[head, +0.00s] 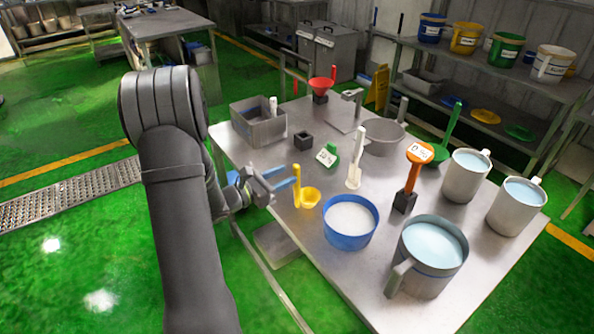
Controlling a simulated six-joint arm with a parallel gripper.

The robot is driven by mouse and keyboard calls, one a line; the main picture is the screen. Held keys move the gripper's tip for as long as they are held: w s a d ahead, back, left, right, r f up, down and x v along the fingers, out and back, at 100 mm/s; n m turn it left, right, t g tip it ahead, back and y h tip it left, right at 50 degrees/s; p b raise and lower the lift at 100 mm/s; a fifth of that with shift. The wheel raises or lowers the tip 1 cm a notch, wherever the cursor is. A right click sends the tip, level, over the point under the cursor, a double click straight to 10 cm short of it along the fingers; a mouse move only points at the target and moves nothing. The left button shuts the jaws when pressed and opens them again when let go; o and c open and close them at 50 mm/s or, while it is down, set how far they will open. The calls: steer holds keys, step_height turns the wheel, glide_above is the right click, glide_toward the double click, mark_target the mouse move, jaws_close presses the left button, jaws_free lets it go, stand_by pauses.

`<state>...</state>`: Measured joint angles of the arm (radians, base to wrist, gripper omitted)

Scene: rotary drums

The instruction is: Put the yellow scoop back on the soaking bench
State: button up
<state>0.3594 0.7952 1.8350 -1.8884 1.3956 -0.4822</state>
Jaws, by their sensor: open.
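The yellow scoop (309,198) is on the steel table (326,284), near its left edge, with its bowl low and its handle pointing up. My gripper (291,178) comes in from the left with its blue fingers apart. The fingertips are close to the scoop's handle; I cannot tell whether they touch it or if the handle is between them. The scoop seems to rest on the table top. No label shows which surface is the soaking bench.
A blue tub of white powder (350,221) and a large grey jug (430,257) stand right of the scoop. A white scoop (354,174), a green tag (327,155) and a small black block (303,141) stand behind. A grey bin (259,122) is at the far left.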

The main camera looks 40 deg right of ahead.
steer(key=shift+a, duration=2.4)
steer(key=shift+d, duration=0.1)
steer(key=d+r, duration=0.3)
steer(key=d, duration=0.9)
